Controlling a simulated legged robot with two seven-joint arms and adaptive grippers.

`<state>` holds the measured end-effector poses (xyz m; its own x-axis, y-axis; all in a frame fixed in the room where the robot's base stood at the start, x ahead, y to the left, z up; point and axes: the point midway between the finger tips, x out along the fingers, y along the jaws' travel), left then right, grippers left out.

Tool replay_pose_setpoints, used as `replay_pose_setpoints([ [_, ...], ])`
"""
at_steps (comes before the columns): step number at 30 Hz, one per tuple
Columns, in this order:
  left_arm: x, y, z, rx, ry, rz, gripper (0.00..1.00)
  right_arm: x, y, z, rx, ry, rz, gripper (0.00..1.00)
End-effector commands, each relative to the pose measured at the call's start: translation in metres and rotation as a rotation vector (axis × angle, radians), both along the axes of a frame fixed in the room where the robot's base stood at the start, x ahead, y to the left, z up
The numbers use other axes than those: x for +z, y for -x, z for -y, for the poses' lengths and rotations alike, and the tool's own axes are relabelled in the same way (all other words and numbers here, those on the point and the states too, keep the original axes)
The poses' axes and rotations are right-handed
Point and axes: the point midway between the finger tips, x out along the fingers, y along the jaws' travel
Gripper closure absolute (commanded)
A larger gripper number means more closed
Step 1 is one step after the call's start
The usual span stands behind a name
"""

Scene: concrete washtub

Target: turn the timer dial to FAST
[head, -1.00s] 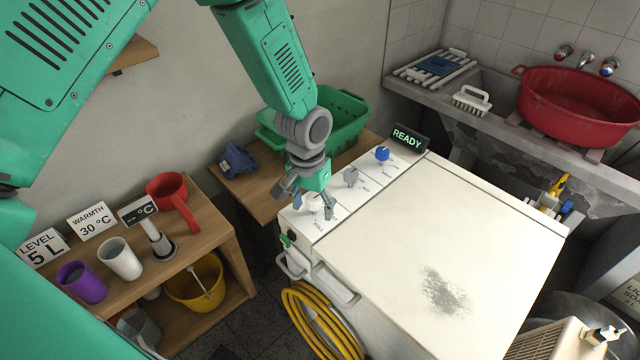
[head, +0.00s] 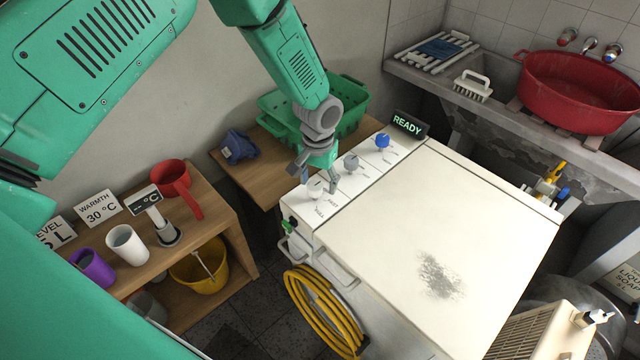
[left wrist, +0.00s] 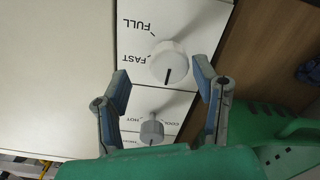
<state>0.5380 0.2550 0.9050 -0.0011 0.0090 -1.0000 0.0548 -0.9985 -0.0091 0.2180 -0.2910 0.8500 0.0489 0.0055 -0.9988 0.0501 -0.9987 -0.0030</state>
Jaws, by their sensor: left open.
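The timer dial is a white round knob (head: 315,186) at the near left end of the washer's white panel. In the left wrist view the knob (left wrist: 169,60) shows a dark pointer line directed down the picture, towards the grey knob. The FAST label (left wrist: 139,60) is left of it and FULL (left wrist: 134,25) is above that. My left gripper (head: 319,180) is open at the dial. In the wrist view its two fingers (left wrist: 163,84) stand apart, on either side of the knob's lower part; contact cannot be told. My right gripper is out of view.
A grey knob (head: 351,162) and a blue knob (head: 382,141) sit farther along the panel, near the READY display (head: 408,123). A green crate (head: 350,105) stands behind the panel. A shelf with cups (head: 125,245) is left. The washer lid (head: 440,220) is clear.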

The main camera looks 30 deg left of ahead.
Motion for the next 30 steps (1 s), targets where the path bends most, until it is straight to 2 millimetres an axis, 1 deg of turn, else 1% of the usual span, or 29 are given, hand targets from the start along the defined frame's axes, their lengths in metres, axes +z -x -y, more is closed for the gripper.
replay_pose_setpoints([
  [1,-0.007,0.001,-0.003,0.003,0.002,-0.003,0.45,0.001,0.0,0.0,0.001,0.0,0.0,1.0],
  [3,-0.014,0.0,-0.003,0.004,0.003,-0.001,0.45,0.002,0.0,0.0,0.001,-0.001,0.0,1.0],
  [6,-0.019,0.0,-0.002,0.004,0.002,0.0,0.45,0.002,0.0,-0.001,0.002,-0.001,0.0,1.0],
  [15,-0.018,0.0,0.006,0.002,-0.006,0.001,0.45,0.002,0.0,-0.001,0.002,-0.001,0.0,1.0],
  [17,-0.018,0.0,0.006,0.002,-0.007,0.001,0.66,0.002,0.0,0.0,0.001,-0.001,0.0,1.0],
  [18,-0.018,0.0,0.006,0.002,-0.006,0.0,0.81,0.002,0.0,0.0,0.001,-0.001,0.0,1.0],
  [19,-0.018,0.0,0.006,0.002,-0.005,0.0,0.91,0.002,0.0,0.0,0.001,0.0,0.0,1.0],
  [20,-0.018,0.0,0.005,0.002,-0.004,0.0,0.94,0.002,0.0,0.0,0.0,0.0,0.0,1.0],
  [30,-0.019,0.0,0.005,-0.026,0.003,0.002,0.94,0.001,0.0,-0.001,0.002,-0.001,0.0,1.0],
])
